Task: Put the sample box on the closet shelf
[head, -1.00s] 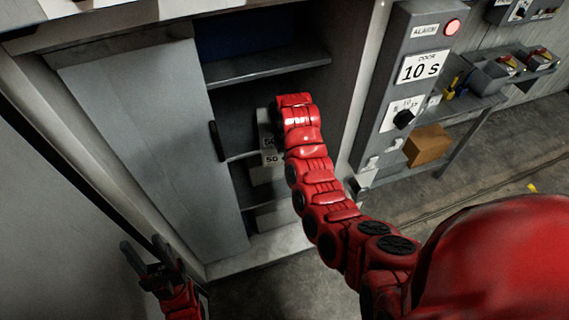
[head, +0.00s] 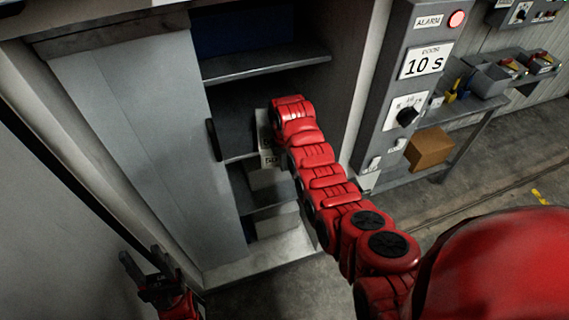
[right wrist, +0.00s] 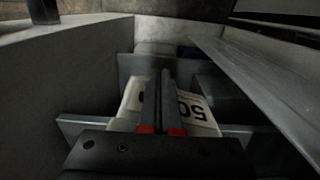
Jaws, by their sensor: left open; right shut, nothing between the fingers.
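The grey closet (head: 140,150) stands open in the head view, with several shelves such as the upper shelf (head: 265,67). A pale box marked "50" (head: 268,159) is on a middle shelf, partly hidden by my right arm. It also shows in the right wrist view (right wrist: 195,108), behind the fingers. I cannot tell if this is the sample box. My right gripper (right wrist: 164,78) is shut and empty inside the closet, in front of the box; whether it touches is unclear. The arm hides it in the head view. My left gripper (head: 143,262) is open and empty at lower left.
The closet's dark handle (head: 213,139) is at the opening's left edge. A grey alarm panel (head: 398,105) stands right of the closet. Pale boxes (head: 277,222) are on the lowest shelf. Floor at right is clear.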

